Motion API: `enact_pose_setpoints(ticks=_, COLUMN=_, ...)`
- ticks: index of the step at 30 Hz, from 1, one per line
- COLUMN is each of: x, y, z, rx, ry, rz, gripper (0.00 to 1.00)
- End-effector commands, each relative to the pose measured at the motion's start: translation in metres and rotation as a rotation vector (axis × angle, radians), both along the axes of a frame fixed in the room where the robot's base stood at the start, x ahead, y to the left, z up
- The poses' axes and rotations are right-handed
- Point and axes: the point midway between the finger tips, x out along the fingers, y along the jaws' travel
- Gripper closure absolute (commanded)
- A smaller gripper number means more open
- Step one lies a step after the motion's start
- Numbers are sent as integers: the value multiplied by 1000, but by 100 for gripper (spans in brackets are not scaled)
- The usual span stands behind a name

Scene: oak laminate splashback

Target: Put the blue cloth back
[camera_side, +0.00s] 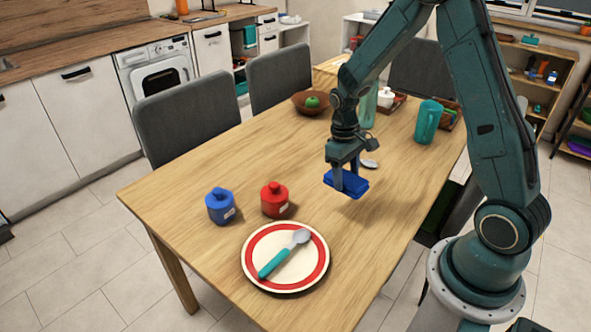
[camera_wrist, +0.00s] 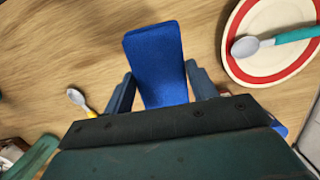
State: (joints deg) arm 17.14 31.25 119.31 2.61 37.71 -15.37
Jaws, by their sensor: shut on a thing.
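The blue cloth (camera_side: 346,182) is a folded, flat block held by my gripper (camera_side: 350,178) above the wooden table. In the wrist view the cloth (camera_wrist: 157,58) sits between the two fingers of my gripper (camera_wrist: 160,88) and sticks out past them. The gripper is shut on it. The cloth's near end is hidden behind the gripper body in the wrist view. I cannot tell exactly how high it is above the table.
A red-rimmed plate (camera_side: 250,262) holds a teal-handled spoon (camera_side: 286,252). A blue jar (camera_side: 220,207) and a red jar (camera_side: 274,200) stand behind it. A bowl (camera_side: 300,107) with a green fruit, a teal pitcher (camera_side: 427,122) and another spoon (camera_side: 370,163) are farther back. The table's middle is clear.

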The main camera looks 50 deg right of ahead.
Motion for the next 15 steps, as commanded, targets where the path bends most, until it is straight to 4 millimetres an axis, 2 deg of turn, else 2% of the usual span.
enact_pose_setpoints(ticks=15, x=-42, y=42, z=79, rx=-1, ry=-3, rz=43, gripper=64)
